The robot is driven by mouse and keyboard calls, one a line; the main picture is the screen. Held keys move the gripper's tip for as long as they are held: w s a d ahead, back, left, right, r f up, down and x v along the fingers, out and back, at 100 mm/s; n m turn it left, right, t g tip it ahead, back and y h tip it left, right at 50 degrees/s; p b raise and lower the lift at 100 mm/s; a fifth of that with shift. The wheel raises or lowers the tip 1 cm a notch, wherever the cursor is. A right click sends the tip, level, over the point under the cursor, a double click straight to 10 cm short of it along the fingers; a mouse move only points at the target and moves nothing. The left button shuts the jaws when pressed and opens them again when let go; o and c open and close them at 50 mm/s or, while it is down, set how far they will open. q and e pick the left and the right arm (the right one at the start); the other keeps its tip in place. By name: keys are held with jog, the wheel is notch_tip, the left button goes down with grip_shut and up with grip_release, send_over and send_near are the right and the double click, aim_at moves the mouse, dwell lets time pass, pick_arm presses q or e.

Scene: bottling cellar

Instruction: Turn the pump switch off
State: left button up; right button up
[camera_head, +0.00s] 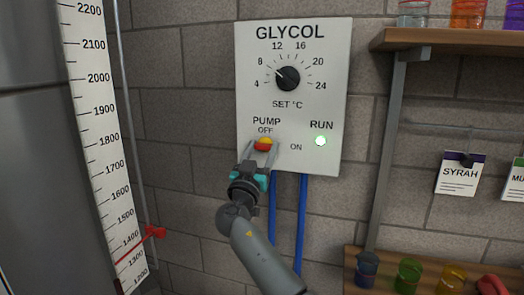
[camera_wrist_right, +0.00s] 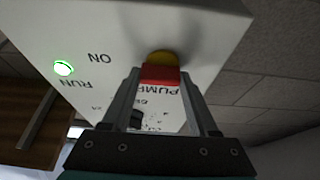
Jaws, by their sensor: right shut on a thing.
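The pump switch (camera_head: 264,143) is a red and yellow knob low on the white GLYCOL panel (camera_head: 259,95), just below the words PUMP and OFF, with ON to its right. My right gripper (camera_head: 262,151) reaches up from below, with a finger on either side of the knob, and is shut on it. In the right wrist view the pump switch (camera_wrist_right: 160,75) shows red in front and yellow behind, between the fingers. I cannot tell which mark the knob points to. The RUN lamp (camera_head: 320,140) glows green. My left gripper is not in view.
The temperature dial (camera_head: 288,78) sits above the switch. Two blue hoses (camera_head: 302,215) hang below the panel, close to my right arm. A wooden shelf (camera_head: 450,39) with jars is at upper right. A tall scale (camera_head: 102,120) stands at left.

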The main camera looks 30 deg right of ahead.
jog(key=shift+n, duration=0.4)
jog(key=n+t+y, duration=0.1)
jog(key=n, duration=0.1)
jog(key=shift+n, duration=0.3)
jog(key=n+t+y+p, duration=0.1)
jog(key=n, duration=0.2)
jog(key=shift+r+n+y, duration=0.1)
jog(key=shift+n+y, duration=0.3)
jog(key=n+y+p, duration=0.2)
jog(key=n+p, duration=0.2)
jog(key=p, duration=0.1)
jog(key=n+y+p, duration=0.2)
jog(key=n+p, duration=0.2)
jog(key=n, duration=0.1)
jog(key=n+y+p, duration=0.1)
jog(key=n+p, duration=0.3)
jog(key=p, duration=0.1)
jog(key=shift+s+r+n+y+p, duration=0.1)
jog(key=shift+r+n+y+p, duration=0.2)
jog(key=shift+y, duration=0.1)
jog(key=shift+f+n+g+p, duration=0.15)
jog(key=shift+n+g+p, duration=0.15)
jog(key=shift+n+p, duration=0.55)
jog(key=o, duration=1.4)
